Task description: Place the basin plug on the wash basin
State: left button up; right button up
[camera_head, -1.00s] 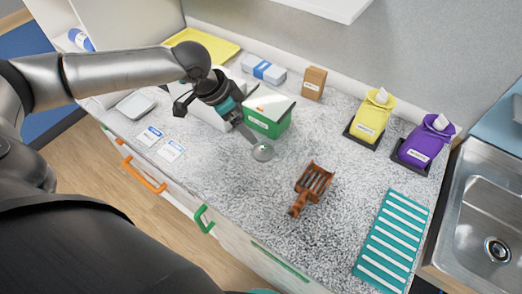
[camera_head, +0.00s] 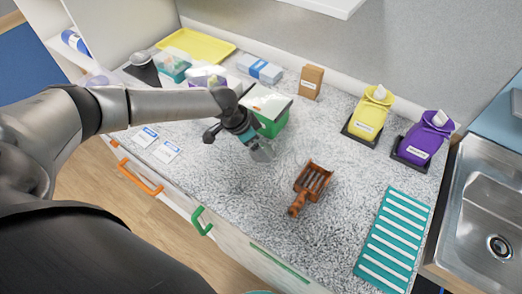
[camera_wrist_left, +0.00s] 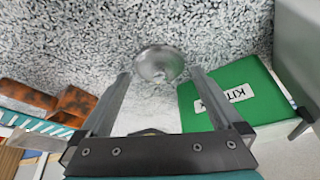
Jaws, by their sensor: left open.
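The basin plug, a round silvery metal disc with a raised centre (camera_wrist_left: 158,62), lies on the speckled counter. My left gripper (camera_wrist_left: 161,73) is open, with its fingertips to either side of the plug's near part and pointing at it. In the head view the left gripper (camera_head: 263,152) comes down over the spot where the plug lies and hides most of it. The wash basin (camera_head: 485,195) is a steel sink at the right edge, with a round drain (camera_head: 499,247). My right gripper is not in view.
A green box (camera_head: 270,122) stands close behind the left gripper. A brown wooden scoop-like tool (camera_head: 313,182) lies to its right. A teal slatted mat (camera_head: 393,240), a yellow pouch (camera_head: 370,117) and a purple pouch (camera_head: 425,140) are nearer the sink. The front middle counter is clear.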

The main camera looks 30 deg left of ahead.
pick_arm(q)
jog(key=shift+w+d+f, duration=0.1)
jog(key=shift+f, duration=0.3)
jog(key=shift+r, duration=0.15)
jog(key=c, duration=1.3)
